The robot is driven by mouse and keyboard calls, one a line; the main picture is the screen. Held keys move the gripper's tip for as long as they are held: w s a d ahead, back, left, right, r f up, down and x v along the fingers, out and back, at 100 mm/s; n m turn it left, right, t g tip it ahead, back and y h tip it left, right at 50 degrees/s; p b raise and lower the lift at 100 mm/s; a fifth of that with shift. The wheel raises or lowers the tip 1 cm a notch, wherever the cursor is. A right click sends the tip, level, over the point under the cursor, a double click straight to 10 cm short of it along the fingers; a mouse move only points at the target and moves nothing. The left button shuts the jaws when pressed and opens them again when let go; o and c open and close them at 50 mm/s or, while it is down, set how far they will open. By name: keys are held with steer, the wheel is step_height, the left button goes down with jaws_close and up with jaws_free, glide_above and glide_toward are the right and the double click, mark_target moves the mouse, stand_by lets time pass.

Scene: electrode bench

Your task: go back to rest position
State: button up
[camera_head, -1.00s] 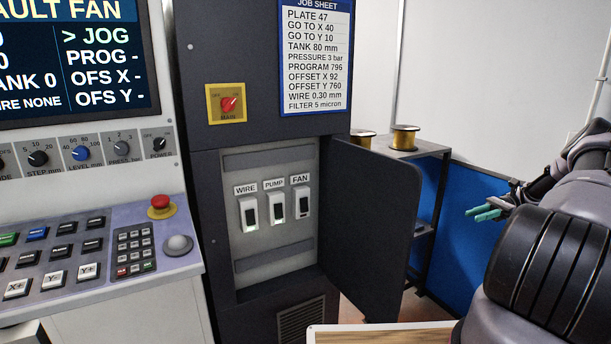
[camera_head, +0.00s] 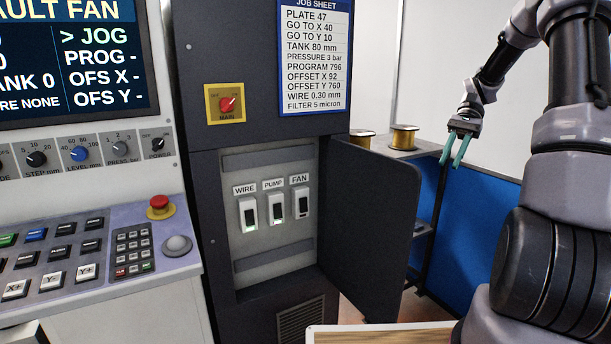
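My gripper (camera_head: 454,162) hangs at the right of the view with its two teal fingers pointing down. The fingers are apart with nothing between them. It is in the air in front of the blue panel and the shelf, to the right of the open cabinet door (camera_head: 372,235). My arm rises from the lower right and bends over toward the gripper. Nothing is held.
The dark cabinet holds WIRE (camera_head: 248,213), PUMP (camera_head: 275,207) and FAN (camera_head: 302,202) switches. A red MAIN switch (camera_head: 226,104) is above. The control panel (camera_head: 120,215) is at left. Wire spools (camera_head: 404,138) stand on the shelf. A tray edge (camera_head: 380,328) shows at the bottom.

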steer(key=s+a+r+n+t+h, duration=0.2)
steer(key=s+a+r+t, duration=0.4)
steer(key=s, duration=0.4)
steer(key=s+a+r+n+t+h, duration=0.2)
steer(key=s+a+r+t, duration=0.5)
steer(key=s+r, duration=0.1)
steer(key=shift+s, duration=0.85)
